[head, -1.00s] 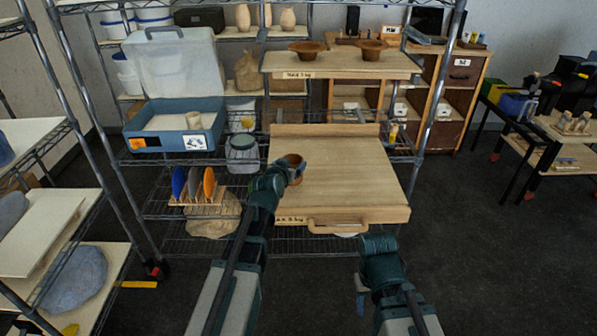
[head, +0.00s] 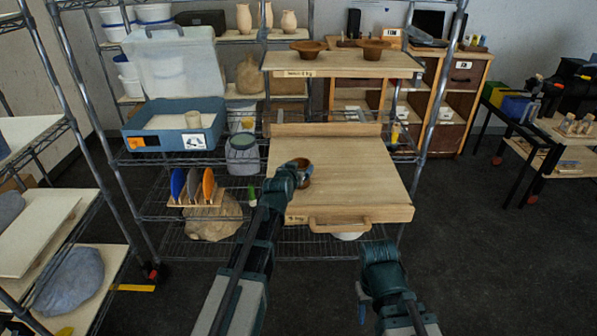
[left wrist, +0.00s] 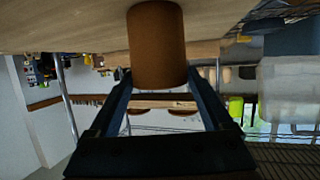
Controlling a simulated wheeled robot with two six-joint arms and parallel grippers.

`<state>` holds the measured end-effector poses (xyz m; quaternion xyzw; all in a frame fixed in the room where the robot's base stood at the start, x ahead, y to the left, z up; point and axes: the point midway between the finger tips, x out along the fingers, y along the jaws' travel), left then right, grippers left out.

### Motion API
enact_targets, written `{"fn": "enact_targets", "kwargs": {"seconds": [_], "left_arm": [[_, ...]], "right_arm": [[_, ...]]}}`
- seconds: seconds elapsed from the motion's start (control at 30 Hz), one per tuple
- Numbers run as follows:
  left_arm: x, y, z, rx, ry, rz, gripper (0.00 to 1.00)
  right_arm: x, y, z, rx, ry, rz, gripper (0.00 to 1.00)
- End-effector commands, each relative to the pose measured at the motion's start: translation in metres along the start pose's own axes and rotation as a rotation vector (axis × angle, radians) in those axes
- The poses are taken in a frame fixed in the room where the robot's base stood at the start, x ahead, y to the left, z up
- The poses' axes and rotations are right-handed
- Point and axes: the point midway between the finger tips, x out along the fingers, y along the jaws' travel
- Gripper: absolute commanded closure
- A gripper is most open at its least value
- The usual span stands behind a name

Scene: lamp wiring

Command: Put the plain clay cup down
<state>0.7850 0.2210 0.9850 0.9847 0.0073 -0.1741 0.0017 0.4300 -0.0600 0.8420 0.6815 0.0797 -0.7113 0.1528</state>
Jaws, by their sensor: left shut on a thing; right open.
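The plain brown clay cup (head: 305,168) is between the fingers of my left gripper (head: 298,174), which is shut on it. It is over the left front part of the wooden pull-out board (head: 355,180). My right gripper (head: 363,297) is in front of the board at the lower right, open and apart from everything.
The rest of the board is bare. Two brown bowls (head: 308,48) (head: 372,49) stand on the shelf above. A rack of coloured discs (head: 197,190) sits lower left. Metal posts flank the board.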

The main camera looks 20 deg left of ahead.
Motion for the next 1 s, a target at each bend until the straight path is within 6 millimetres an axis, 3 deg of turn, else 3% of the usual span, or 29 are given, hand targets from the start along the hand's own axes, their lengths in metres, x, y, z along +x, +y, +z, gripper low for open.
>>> {"fn": "enact_targets", "kwargs": {"seconds": [0.2, 0.23, 0.3, 0.67, 0.87, 1.0], "left_arm": [[0.001, 0.000, 0.003, 0.000, 0.001, 0.000, 0.90], [0.001, 0.000, 0.002, 0.000, 0.000, 0.000, 0.11], [0.001, 0.000, 0.002, 0.000, 0.000, 0.000, 0.00], [-0.001, 0.000, -0.002, 0.000, 0.000, 0.000, 0.00], [-0.023, 0.000, -0.002, 0.000, 0.000, 0.000, 0.00], [-0.049, 0.000, -0.002, 0.000, 0.000, -0.001, 0.00]], "right_arm": [[0.004, 0.000, 0.000, 0.000, 0.000, 0.000, 0.50], [0.002, 0.000, 0.000, 0.000, 0.000, 0.000, 0.50], [0.002, 0.000, 0.000, 0.000, 0.000, 0.000, 0.50], [-0.002, 0.000, 0.000, 0.000, 0.000, 0.000, 0.50], [-0.010, 0.001, 0.001, 0.000, 0.000, 0.000, 0.50], [-0.019, 0.002, 0.001, 0.000, 0.000, 0.000, 0.50]]}}
